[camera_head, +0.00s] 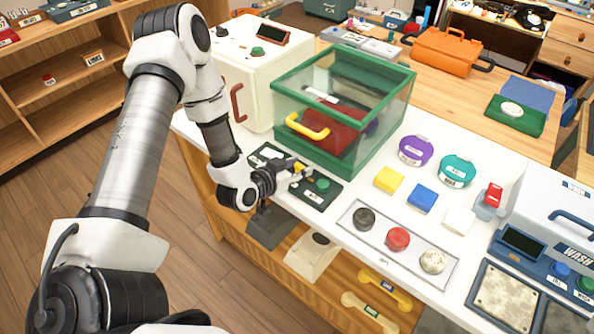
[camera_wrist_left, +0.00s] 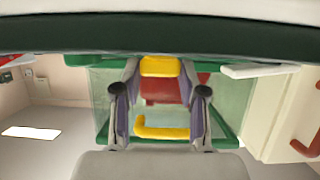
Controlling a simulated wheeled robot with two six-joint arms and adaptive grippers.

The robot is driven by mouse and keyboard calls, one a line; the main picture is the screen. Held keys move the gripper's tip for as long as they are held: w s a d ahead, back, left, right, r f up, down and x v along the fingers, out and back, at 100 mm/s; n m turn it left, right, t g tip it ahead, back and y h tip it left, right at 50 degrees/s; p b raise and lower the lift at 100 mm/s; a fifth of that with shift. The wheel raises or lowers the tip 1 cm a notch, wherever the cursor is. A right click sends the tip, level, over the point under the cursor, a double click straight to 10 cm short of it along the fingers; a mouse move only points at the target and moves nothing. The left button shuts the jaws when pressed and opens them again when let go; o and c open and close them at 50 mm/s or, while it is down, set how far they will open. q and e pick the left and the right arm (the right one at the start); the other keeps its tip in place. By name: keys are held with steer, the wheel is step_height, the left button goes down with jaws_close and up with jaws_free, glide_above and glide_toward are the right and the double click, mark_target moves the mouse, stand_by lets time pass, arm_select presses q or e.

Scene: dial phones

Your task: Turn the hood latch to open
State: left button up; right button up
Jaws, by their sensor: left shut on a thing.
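The hood is a clear box with a green frame (camera_head: 343,62), standing on the white counter. A yellow bar handle (camera_head: 308,128) is on its front; it also shows in the wrist view (camera_wrist_left: 162,133). My left gripper (camera_head: 291,170) is at the dark panel in front of the hood. It is shut on a small yellow piece, which looks like the hood latch (camera_head: 300,167). In the wrist view the latch (camera_wrist_left: 160,66) sits between both fingertips. The fingers hide part of it, and its exact turn is unclear. My right gripper is not in view.
A green button (camera_head: 322,184) is close right of the gripper. A white cabinet with a red handle (camera_head: 238,102) stands left of the hood. A tray (camera_head: 379,257) with round items and several coloured blocks lie to the right. A red object (camera_head: 335,130) is inside the hood.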

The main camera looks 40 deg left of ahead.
arm_select(q)
steer(key=shift+w+r, duration=0.1)
steer(key=shift+r, duration=0.05)
stand_by(0.3)
steer(key=o, duration=1.1)
steer(key=shift+o, duration=0.2)
steer(key=v, duration=0.7)
steer(key=shift+s+d, duration=0.15)
steer(key=shift+s, duration=0.1)
steer(key=shift+w, duration=0.1)
